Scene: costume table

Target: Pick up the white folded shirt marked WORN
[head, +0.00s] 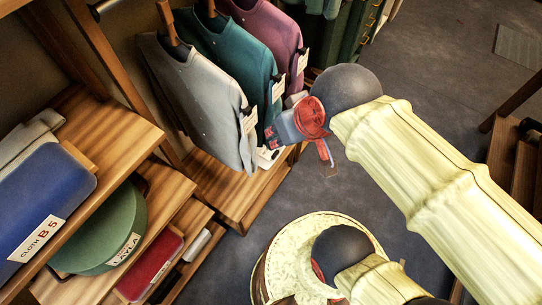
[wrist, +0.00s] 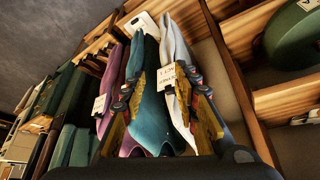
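I cannot read the word WORN anywhere. A small white item (head: 267,156) lies on the wooden ledge under the hanging garments in the head view, mostly hidden by them. A white item with a dark mark also shows at the top of the wrist view (wrist: 141,22), beyond the garments. Either may be the shirt; I cannot tell. My gripper (head: 284,130) is beside the hanging garments in the head view, in front of the teal and plum ones. In the wrist view my gripper (wrist: 160,88) has its fingers apart, with teal and grey cloth visible between or just beyond them.
Grey (head: 195,90), teal (head: 235,60) and plum (head: 265,30) tagged garments hang close together. Shelves at left hold a blue cloth box (head: 50,195), a green round box (head: 105,235) and a red box (head: 150,265). Pale folded cloth (head: 25,135) lies on top. Grey floor (head: 440,60) is open at right.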

